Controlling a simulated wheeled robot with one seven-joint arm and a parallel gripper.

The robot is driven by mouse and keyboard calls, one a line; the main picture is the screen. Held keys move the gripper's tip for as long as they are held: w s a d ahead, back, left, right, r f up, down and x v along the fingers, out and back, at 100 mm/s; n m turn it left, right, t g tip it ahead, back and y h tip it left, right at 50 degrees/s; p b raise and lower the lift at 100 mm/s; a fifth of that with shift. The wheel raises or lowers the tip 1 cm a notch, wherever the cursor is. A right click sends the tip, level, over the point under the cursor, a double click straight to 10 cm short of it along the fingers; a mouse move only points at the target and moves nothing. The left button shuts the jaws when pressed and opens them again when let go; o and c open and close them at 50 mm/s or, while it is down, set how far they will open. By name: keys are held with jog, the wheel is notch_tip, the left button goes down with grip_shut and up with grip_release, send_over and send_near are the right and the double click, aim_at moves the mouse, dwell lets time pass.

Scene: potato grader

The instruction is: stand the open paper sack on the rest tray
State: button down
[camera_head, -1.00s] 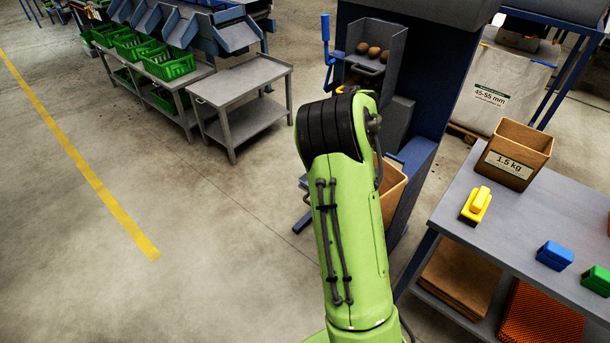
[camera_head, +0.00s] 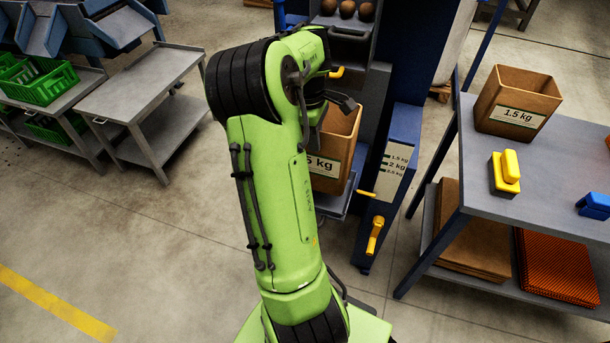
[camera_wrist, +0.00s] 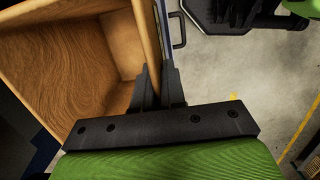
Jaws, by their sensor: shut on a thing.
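An open brown paper sack (camera_head: 338,140) with a partly hidden white label ending in "5 kg" stands upright in front of the blue machine, partly behind my arm. In the wrist view the same sack (camera_wrist: 60,85) shows its open, empty inside. My gripper (camera_wrist: 160,88) is shut on one wall of the sack, a finger on each side. In the head view the fingertips are hidden. A grey-blue plate (camera_head: 338,207), possibly the rest tray, shows just under the sack. I cannot tell whether the sack touches it.
The machine has a weight scale panel (camera_head: 394,165), a yellow handle (camera_head: 375,236) and potatoes (camera_head: 347,9) on top. A grey cart (camera_head: 140,85) stands left; floor between is clear.

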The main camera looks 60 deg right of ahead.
notch_tip(320, 180, down, 8)
jog(key=b, duration=0.2)
jog(key=shift+b, duration=0.3)
jog(key=shift+f, duration=0.15)
jog(key=c, duration=1.6)
grip_release()
jog(key=shift+f, duration=0.1)
jog(key=shift+c, duration=0.2)
jog(key=o, duration=0.4)
jog(key=shift+o, duration=0.2)
